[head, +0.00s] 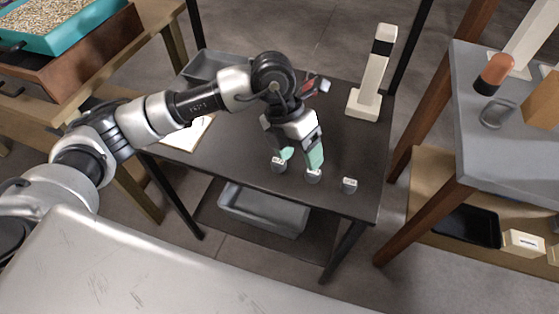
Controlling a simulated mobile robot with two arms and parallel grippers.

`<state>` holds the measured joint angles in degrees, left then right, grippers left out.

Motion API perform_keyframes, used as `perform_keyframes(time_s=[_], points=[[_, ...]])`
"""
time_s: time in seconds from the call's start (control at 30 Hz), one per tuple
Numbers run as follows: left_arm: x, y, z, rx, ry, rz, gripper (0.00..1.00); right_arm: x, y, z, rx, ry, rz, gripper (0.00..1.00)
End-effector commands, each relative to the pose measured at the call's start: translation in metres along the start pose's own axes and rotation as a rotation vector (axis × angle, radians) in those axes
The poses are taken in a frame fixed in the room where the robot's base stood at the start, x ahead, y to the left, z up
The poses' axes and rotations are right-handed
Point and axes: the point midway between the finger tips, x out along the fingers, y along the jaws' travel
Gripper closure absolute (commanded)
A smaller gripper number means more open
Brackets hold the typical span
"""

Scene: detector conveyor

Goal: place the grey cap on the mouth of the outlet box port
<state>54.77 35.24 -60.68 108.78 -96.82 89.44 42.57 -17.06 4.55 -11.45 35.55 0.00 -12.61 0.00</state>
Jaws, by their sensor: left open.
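Three small dark grey pieces with pale tops stand in a row near the front edge of the dark table: a left one (278,165), a middle one (313,177) and a right one (349,186). They are too small to tell which is the grey cap. My left gripper (301,156) is open and points down, its green fingertips over the left and middle pieces. I see nothing between the fingers; contact with the pieces cannot be told. I cannot make out the outlet box port. My right gripper is out of view.
A white post with a black band (373,75) stands at the table's back right. A grey tray (218,63) and a paper sheet (188,133) lie at the left. A red item (318,86) is partly hidden behind my wrist. A grey-topped bench (480,150) stands right.

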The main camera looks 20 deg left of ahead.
Motion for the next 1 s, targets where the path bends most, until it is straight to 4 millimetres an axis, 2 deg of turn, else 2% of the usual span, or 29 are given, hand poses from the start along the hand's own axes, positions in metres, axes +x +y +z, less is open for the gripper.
perform_keyframes(time_s=[0.03,0.1,0.2,0.27,0.5,0.77,1.0], points=[[-0.007,0.019,0.005,-0.003,-0.009,0.131,0.32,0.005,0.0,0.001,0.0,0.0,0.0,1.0],[-0.019,0.038,0.009,-0.019,-0.014,0.273,0.32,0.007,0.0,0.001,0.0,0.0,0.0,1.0],[-0.029,0.054,0.011,-0.038,-0.02,0.387,0.32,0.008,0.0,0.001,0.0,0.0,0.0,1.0],[-0.028,0.059,0.011,-0.045,-0.018,0.414,0.32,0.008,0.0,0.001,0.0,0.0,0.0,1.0],[0.005,0.073,0.011,-0.047,-0.017,0.418,0.32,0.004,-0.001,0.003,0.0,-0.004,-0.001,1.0],[0.025,0.08,0.011,-0.044,-0.017,0.415,0.32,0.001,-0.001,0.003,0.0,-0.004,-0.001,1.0],[0.059,0.091,0.01,-0.046,-0.017,0.414,0.32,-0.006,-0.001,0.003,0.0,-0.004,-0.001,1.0]])
